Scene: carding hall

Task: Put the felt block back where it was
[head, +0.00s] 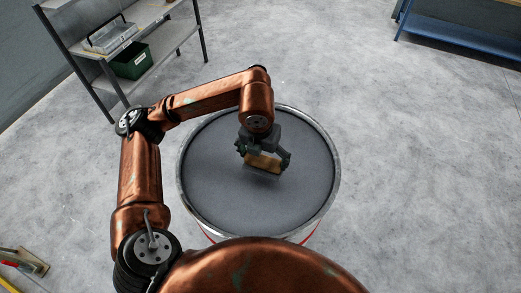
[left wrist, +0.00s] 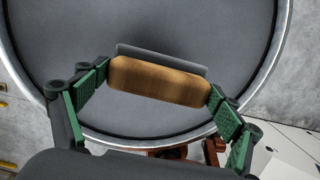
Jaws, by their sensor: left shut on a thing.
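The felt block (head: 264,161) has a tan wooden body with a dark grey felt layer along one side. It also shows in the left wrist view (left wrist: 160,82), lying slightly tilted across the picture. My left gripper (head: 262,158) is shut on it, with green-padded fingers at the two ends of the wood. The block is over the round grey top of a drum (head: 213,165), right of its middle and inside the metal rim. I cannot tell whether the felt touches the drum top. My right gripper is not in view.
A grey shelf unit (head: 108,78) at the upper left holds a grey case (head: 109,37) and a green bin (head: 132,62). A blue bench (head: 460,36) stands at the upper right. A wooden item lies at the lower left (head: 30,262). The concrete floor right of the drum is clear.

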